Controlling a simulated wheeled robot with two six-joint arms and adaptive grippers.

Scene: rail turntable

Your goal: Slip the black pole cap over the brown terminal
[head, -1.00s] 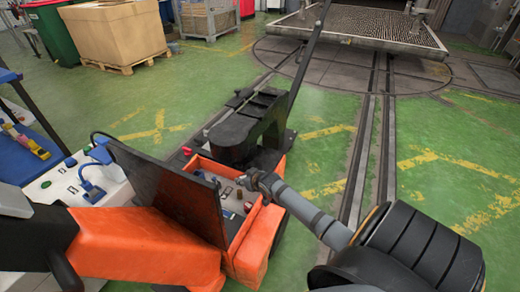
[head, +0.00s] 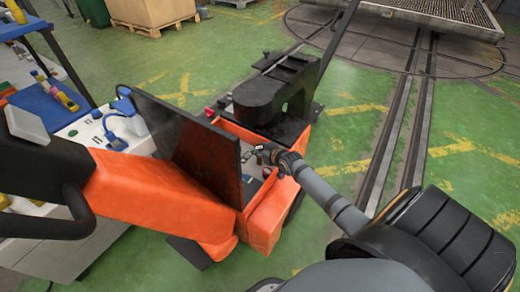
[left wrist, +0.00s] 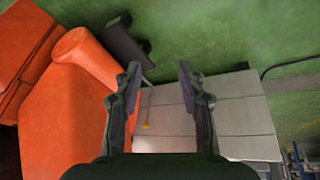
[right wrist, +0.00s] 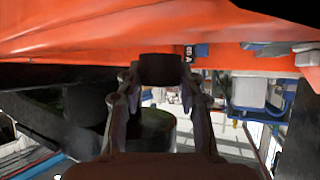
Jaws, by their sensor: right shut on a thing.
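In the head view my right gripper (head: 266,155) is at the opening of the orange machine body (head: 270,215), beside its raised black lid (head: 196,147). In the right wrist view my right gripper (right wrist: 160,75) is shut on a short dark cylinder, the black pole cap (right wrist: 160,68), at its fingertips. The orange casing is close above it there. I cannot make out the brown terminal; the lid and my right gripper cover much of the opening. In the left wrist view my left gripper (left wrist: 159,72) is open, with nothing between its fingers.
A black arched fixture (head: 275,95) stands behind the opening. A pale cabinet with a blue plug (head: 122,108) is left of the machine. Rails (head: 405,120) run across clear green floor at right.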

